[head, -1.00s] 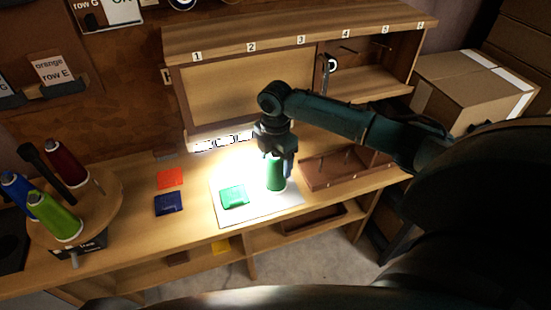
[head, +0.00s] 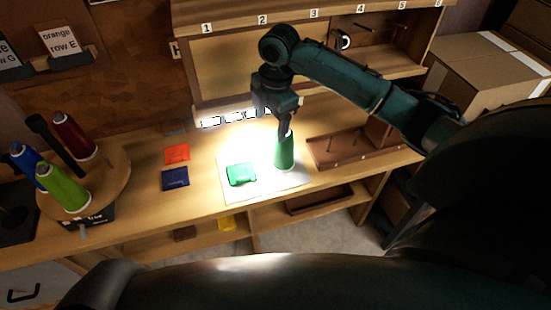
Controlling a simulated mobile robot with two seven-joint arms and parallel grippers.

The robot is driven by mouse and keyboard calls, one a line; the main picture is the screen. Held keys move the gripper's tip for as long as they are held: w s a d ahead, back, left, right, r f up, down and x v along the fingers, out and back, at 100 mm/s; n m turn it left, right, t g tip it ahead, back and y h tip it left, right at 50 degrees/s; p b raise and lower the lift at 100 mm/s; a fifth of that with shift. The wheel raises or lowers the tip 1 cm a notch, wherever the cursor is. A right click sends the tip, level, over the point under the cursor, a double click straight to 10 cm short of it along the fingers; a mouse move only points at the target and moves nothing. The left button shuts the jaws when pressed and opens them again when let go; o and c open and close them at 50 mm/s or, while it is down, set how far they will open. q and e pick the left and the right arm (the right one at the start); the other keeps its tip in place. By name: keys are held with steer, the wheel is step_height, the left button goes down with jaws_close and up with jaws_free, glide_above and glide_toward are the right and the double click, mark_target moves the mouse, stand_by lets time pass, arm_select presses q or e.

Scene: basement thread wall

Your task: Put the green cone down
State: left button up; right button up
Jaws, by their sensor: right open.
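The dark green cone (head: 284,153) stands upright on the white sheet (head: 233,194) on the workbench, under bright light. A flat green square (head: 241,174) lies on the sheet to its left. My right gripper (head: 284,124) is open, pointing down just above the cone's top. I cannot tell whether its fingers still touch the cone's tip. My left gripper is not in view.
A round wooden stand (head: 118,182) at the left holds red, blue and lime green cones. Red (head: 177,153) and blue (head: 175,179) squares lie left of the sheet. A brown tray with pegs (head: 345,150) is close on the right. A numbered cabinet stands behind.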

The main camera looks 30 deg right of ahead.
steer(key=s+a+f+m+t+y, duration=0.2)
steer(key=s+a+f+m, duration=0.1)
steer(key=a+f, duration=0.35)
steer(key=s+a+f+m+t+y, duration=0.25)
steer(key=a+f, duration=0.25)
steer(key=a, duration=0.3)
steer(key=s+d+f+m+t+h, duration=0.1)
steer(key=s+f+m+t, duration=0.1)
steer(key=s+m, duration=0.3)
steer(key=s+d+f+m+t+h, duration=0.1)
steer(key=s+d+f+m+t, duration=0.1)
steer(key=s+m, duration=0.4)
steer(key=s+f+t, duration=0.1)
steer(key=s+f, duration=0.1)
steer(key=s, duration=0.1)
steer(key=shift+s, duration=0.2)
stand_by(1.0)
stand_by(1.1)
stand_by(0.9)
